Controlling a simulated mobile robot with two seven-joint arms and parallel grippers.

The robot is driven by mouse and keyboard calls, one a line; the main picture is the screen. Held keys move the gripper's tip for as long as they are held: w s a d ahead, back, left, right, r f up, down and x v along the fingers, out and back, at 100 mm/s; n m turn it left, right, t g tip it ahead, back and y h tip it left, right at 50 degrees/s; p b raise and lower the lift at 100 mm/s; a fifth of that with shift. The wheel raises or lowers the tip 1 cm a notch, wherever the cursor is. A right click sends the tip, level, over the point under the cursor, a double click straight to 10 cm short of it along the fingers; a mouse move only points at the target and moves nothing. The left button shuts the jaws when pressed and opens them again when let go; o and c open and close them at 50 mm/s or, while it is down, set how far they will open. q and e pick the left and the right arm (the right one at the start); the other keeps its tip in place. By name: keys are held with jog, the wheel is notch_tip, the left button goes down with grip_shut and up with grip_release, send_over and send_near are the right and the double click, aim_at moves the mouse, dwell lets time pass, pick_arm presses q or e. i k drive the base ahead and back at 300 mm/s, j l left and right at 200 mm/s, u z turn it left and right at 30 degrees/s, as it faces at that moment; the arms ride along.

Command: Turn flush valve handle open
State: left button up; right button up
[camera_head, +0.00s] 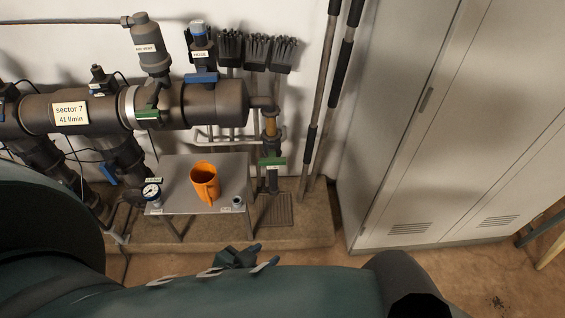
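My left gripper (267,253) is low in the picture, in front of the small table. Its fingertips look apart, with nothing seen between them. It is clear of the handle. My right gripper is not in view.
Brushes (256,50) and long poles (318,110) stand against the wall. A grey cabinet (405,170) fills the right.

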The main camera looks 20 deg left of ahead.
aim_at(272, 160)
jog(key=i+l+u, duration=0.1)
jog(key=l, duration=0.4)
jog(key=l+u, duration=0.15)
jog(key=l, duration=0.3)
jog(key=i+j, duration=0.15)
jog(key=i, duration=0.25)
jog(key=i+j+u, duration=0.1)
jog(key=i, duration=0.25)
